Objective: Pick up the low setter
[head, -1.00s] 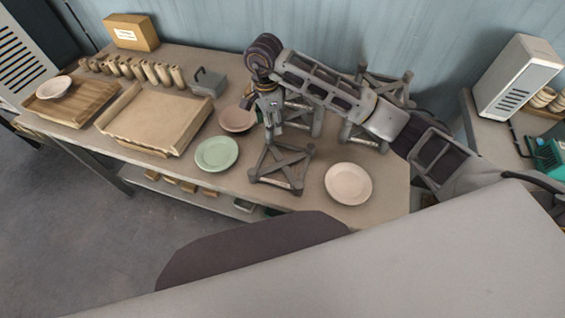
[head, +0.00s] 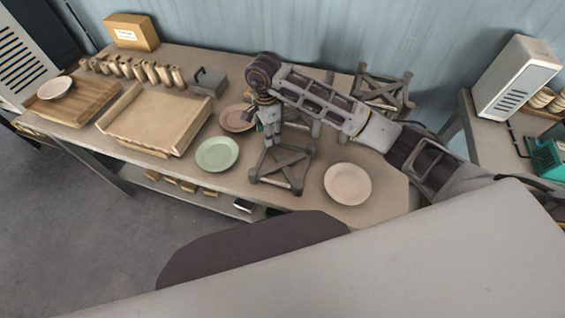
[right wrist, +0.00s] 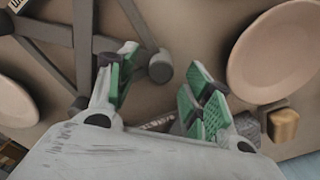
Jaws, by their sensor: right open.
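Several dark grey setters with X-shaped braces stand on the table. The front one, a low setter (head: 282,169), stands near the front edge between the green plate and a pale plate. My right gripper (head: 271,140) is above its rear side. In the right wrist view my right gripper (right wrist: 157,82) is open, with green pads apart. Grey setter bars (right wrist: 82,45) fill the upper left there, and one rounded foot lies between the fingertips in the picture. I cannot tell whether the fingers touch it. My left gripper is not in view.
A green plate (head: 217,154) lies left of the front setter, a pale plate (head: 348,183) right of it, and a pinkish plate (head: 237,118) behind. Another setter (head: 382,90) stands at the back.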

